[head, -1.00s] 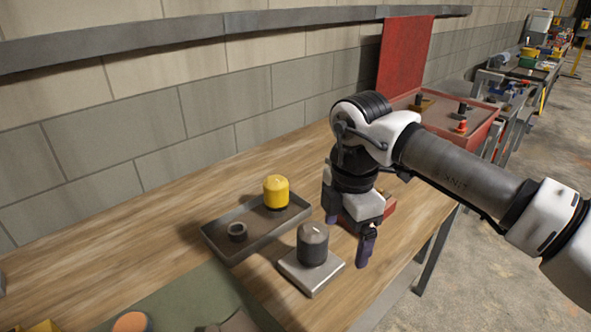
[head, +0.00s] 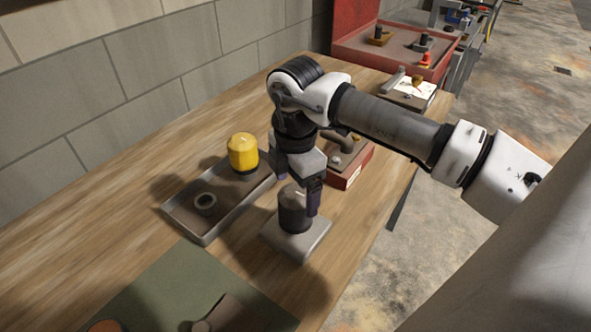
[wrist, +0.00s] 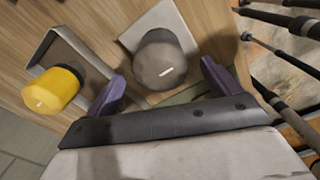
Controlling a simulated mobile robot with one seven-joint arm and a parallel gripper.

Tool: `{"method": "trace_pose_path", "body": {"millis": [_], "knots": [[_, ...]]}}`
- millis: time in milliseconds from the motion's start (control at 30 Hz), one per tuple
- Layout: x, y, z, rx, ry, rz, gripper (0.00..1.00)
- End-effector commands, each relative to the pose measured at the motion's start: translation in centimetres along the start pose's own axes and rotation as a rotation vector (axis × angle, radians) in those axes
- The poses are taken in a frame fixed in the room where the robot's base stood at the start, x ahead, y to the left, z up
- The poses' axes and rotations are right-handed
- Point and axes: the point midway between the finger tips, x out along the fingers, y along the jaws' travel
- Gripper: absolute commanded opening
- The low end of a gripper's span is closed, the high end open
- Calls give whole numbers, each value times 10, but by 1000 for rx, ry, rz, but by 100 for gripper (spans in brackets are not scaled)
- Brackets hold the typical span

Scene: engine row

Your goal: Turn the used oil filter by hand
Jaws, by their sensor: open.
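The used oil filter (head: 293,213), a dark grey cylinder with a white mark on its top, stands upright on a pale square plate (head: 298,247). In the wrist view the filter (wrist: 163,62) lies ahead of and between the two purple fingers of my gripper (wrist: 160,86). In the head view my gripper (head: 299,188) is open at the filter's top, one finger at its right and the other partly hidden behind. I cannot tell whether either finger touches it.
A red box (head: 357,172) stands close behind right. A green mat (head: 170,290) lies in front. Bare wood shows at left.

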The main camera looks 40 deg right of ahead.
Motion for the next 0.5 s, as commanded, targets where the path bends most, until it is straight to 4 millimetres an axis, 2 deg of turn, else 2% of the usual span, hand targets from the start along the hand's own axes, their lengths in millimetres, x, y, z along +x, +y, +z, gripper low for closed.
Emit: {"method": "trace_pose_path", "body": {"millis": [33, 200, 333, 500], "knots": [[15, 0, -1, -2, 3, 0, 89], [42, 0, -1, -2, 2, -1, 89], [55, 0, 0, -1, 1, -1, 89], [62, 0, 0, 0, 0, 0, 89]]}}
